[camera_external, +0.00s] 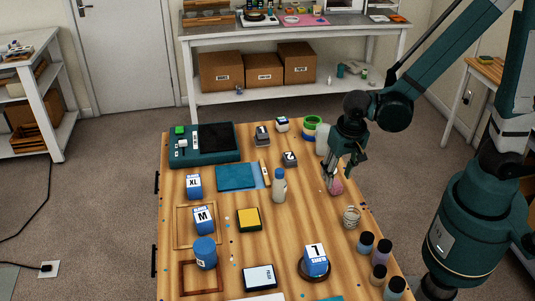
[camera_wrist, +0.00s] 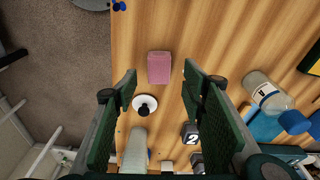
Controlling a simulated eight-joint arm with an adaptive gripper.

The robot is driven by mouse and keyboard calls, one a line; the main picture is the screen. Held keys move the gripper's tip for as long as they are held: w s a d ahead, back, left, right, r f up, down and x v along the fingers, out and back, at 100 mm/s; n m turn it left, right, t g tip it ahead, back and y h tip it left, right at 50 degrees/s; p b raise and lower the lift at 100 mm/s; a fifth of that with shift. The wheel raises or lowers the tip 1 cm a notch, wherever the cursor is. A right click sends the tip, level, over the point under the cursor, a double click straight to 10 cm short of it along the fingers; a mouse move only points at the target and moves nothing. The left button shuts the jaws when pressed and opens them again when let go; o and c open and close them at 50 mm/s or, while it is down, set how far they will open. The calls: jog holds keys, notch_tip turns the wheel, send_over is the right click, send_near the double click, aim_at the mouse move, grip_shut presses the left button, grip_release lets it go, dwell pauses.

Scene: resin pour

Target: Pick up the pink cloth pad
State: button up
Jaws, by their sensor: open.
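The pink cloth pad (camera_wrist: 159,67) is a small pink block on the wooden table, just beyond and between my fingertips in the wrist view. In the external view the pad (camera_external: 336,187) shows near the table's right edge, partly hidden by my fingers. My gripper (camera_external: 339,172) hangs pointing down over it. In the wrist view my gripper (camera_wrist: 160,74) is open, with one finger on each side of the pad's line and nothing held. I cannot tell the exact height left between fingertips and pad.
A white disc with a black knob (camera_wrist: 145,104) lies close to the pad. A blue-capped bottle (camera_external: 279,188) stands to the left. A glass jar (camera_external: 351,217) and several dark-capped jars (camera_external: 366,243) line the right edge. A white cylinder (camera_external: 322,139) stands behind my gripper.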

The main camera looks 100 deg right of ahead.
aim_at(336, 183)
jog(key=shift+d+f+b, duration=0.2)
jog(key=shift+f+b, duration=0.1)
jog(key=shift+f, duration=1)
jog(key=shift+d+f+b, duration=0.2)
jog(key=shift+f+b, duration=0.05)
jog(key=shift+f, duration=1.05)
jog(key=c, duration=0.9)
